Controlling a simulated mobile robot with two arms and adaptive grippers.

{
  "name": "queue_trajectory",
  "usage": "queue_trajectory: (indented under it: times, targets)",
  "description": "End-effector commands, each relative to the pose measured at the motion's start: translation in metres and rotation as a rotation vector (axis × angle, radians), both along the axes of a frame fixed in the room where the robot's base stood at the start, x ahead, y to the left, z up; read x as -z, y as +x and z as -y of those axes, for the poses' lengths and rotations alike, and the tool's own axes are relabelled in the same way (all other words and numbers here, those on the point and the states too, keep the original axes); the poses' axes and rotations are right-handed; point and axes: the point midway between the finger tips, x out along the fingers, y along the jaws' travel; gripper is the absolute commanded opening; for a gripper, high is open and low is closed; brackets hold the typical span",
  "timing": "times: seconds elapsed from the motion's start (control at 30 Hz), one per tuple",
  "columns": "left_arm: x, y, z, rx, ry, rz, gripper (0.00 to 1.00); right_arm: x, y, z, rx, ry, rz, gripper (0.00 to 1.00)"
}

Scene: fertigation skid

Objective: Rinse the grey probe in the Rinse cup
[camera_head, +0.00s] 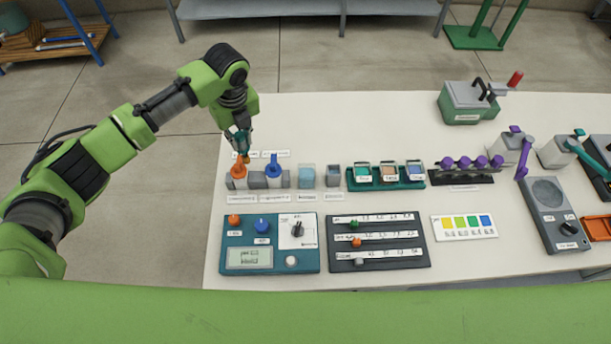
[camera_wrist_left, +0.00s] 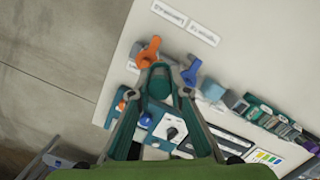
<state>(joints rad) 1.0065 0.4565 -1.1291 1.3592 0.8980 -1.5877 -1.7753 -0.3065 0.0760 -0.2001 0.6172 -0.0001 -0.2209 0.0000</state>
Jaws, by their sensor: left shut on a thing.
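My left gripper (camera_head: 243,153) reaches down from above at the left end of the bench row. It is shut on the upper part of an orange-handled piece (camera_head: 238,171), which stands in a grey holder (camera_head: 257,181). In the left wrist view the orange piece (camera_wrist_left: 148,52) shows at the tips of the gripper (camera_wrist_left: 160,68). A blue-handled piece (camera_head: 273,168) stands close on the right. A pale blue clear cup (camera_head: 306,176) and a smaller grey cup (camera_head: 333,175) follow; their labels are too small to read. I cannot make out a grey probe. My right gripper is not in view.
A teal tray (camera_head: 412,184) of small cups and a rack (camera_head: 463,179) of purple-topped items stand to the right. A meter panel (camera_head: 232,240), a slider board (camera_head: 390,258) and a colour card (camera_head: 464,226) lie in front.

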Motion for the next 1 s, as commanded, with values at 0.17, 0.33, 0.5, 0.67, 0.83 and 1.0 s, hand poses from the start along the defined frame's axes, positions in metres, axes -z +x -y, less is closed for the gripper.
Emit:
queue_trajectory:
  times: [0.17, 0.33, 0.5, 0.67, 0.83, 1.0]
  targets:
    - [0.0, 0.0, 0.0, 0.0, 0.001, 0.001, 0.0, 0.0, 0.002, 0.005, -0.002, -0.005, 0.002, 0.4]
    - [0.0, 0.0, 0.0, -0.001, 0.0, 0.001, 0.0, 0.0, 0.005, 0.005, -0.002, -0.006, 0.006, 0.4]
    - [-0.001, 0.0, 0.0, -0.005, 0.0, 0.001, 0.0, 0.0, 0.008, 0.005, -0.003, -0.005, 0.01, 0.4]
    - [-0.003, -0.003, 0.002, -0.072, 0.001, 0.002, 0.0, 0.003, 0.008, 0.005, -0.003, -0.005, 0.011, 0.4]
    - [-0.01, -0.012, 0.005, -0.263, 0.001, 0.004, 0.0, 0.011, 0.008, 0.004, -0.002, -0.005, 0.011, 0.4]
    - [-0.019, -0.028, 0.008, -0.531, 0.002, 0.005, 0.0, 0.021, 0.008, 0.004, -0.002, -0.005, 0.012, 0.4]
